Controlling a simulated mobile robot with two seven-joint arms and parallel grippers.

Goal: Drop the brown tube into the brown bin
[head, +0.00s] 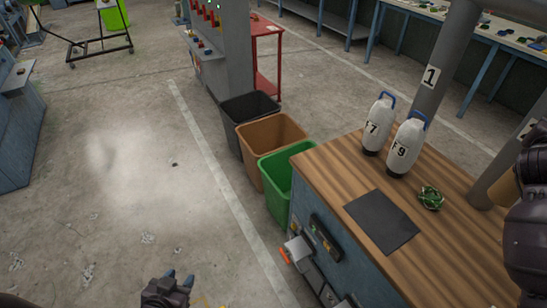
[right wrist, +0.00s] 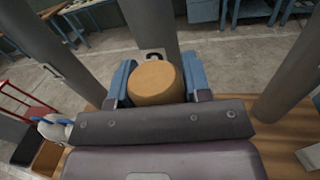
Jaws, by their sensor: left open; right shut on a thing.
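The brown tube (right wrist: 157,84) is held between the blue fingers of my right gripper (right wrist: 159,76), its round end facing the wrist camera. In the head view part of the tube (head: 503,188) shows at the right edge, above the wooden table, beside my dark right wrist. The brown bin (head: 249,158) stands on the floor left of the table, between two other bins. It also shows at the lower left of the right wrist view (right wrist: 47,158). My left gripper (head: 179,279) is open and empty at the bottom of the head view, away from the bins.
The black bin (head: 228,128) and green bin (head: 274,202) flank the brown one. The wooden table (head: 335,155) carries two white bottles (head: 376,128) (head: 406,146), a dark mat (head: 381,221) and a green bundle (head: 431,197). Grey posts (head: 440,65) rise there. Floor left is clear.

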